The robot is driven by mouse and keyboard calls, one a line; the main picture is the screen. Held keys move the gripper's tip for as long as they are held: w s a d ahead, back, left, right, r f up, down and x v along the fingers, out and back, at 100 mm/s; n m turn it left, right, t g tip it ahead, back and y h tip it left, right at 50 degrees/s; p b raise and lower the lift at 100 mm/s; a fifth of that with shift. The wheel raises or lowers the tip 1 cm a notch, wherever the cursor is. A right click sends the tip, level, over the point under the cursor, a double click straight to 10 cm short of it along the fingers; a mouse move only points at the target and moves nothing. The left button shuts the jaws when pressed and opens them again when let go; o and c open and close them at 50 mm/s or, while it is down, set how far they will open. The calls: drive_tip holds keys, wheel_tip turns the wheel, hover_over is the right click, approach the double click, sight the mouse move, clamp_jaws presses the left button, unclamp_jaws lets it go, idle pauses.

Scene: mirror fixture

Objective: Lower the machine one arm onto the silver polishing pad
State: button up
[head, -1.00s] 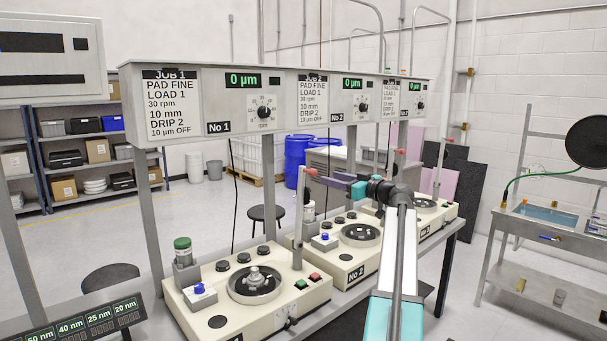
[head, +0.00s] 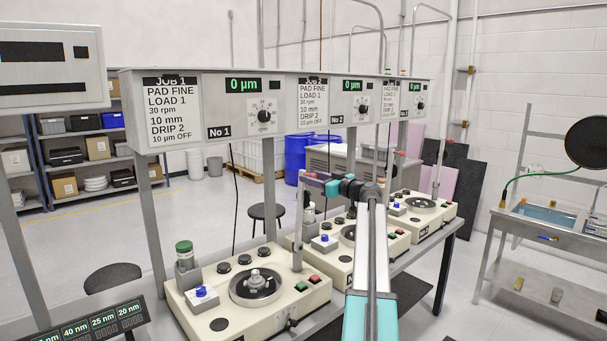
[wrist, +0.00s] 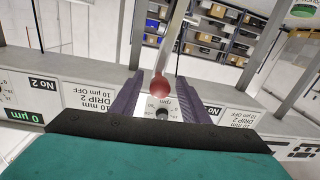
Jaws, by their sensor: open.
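Machine one, a cream polishing unit (head: 215,318), stands at the front of the bench in the head view. Its round polishing pad (head: 238,293) looks dark with a pale rim, and a silver fitting (head: 256,278) sits at its middle. The machine one arm (head: 298,225) is a grey bar standing upright at the pad's far right side, above the pad. Its red knob (wrist: 159,85) shows in the wrist view between the two purple fingers. My gripper (head: 318,182) is open around the knob at the arm's top; contact cannot be told.
An overhead panel (head: 225,130) with displays and dials runs above the machines. Two similar machines stand behind to the right. A green-capped bottle (head: 184,250) and red and green buttons (head: 314,279) are on machine one.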

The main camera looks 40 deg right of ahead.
drive_tip(key=shift+w+p, duration=0.55)
drive_tip(key=shift+w, duration=1.3)
